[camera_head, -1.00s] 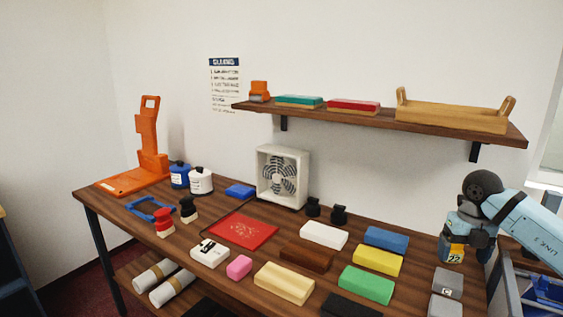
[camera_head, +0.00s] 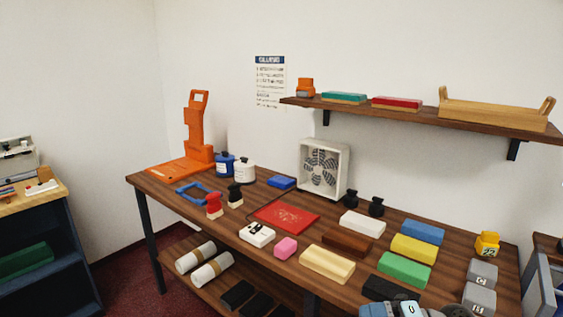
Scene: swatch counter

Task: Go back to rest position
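A small part of my arm, light blue and black, shows at the bottom edge right of centre, in front of a black block (camera_head: 385,288) on the counter. No gripper fingers show there; my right gripper is out of sight. My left gripper and arm are not in view. A yellow-orange piece marked 22 (camera_head: 487,244) stands at the right end of the counter, with no gripper at it.
The wooden counter (camera_head: 150,182) holds coloured blocks, a red sheet (camera_head: 286,217), a fan (camera_head: 323,169), bottles, stamps and an orange stand (camera_head: 197,130). A shelf (camera_head: 420,118) hangs above. A dark blue cabinet (camera_head: 60,237) stands left, with red floor between.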

